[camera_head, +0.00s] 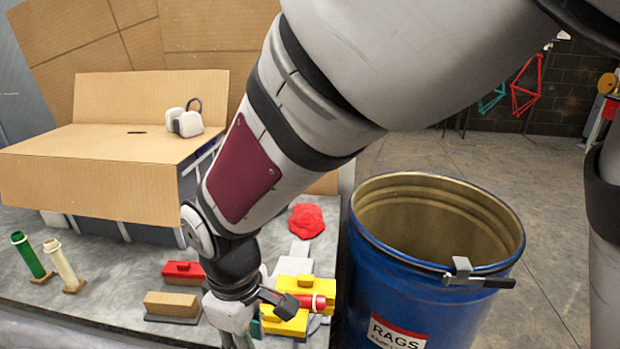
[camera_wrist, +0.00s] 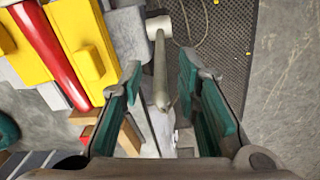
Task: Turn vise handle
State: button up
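The vise (camera_head: 290,267) is grey with yellow jaw covers (camera_head: 305,288), and sits on the bench left of the blue drum. A red tube (camera_head: 312,301) lies between the yellow jaws. In the wrist view the red tube (camera_wrist: 52,55) and yellow jaws (camera_wrist: 82,42) are at the upper left. The vise handle (camera_wrist: 160,70), a thin grey bar with a rounded end, runs down between my fingers. My gripper (camera_wrist: 160,100) is open, with green pads on either side of the bar; no contact shows. In the head view my arm and the lower edge hide much of the gripper and the handle.
A blue rags drum (camera_head: 425,320) with a clamp on its rim stands close right of the bench. A red cloth (camera_head: 306,221), a red block (camera_head: 183,269) and a wooden block (camera_head: 171,304) lie near the vise. A cardboard-covered box (camera_head: 105,165) stands behind.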

jog(key=shift+f, duration=0.3)
grip_shut()
jog(key=shift+a, duration=0.1)
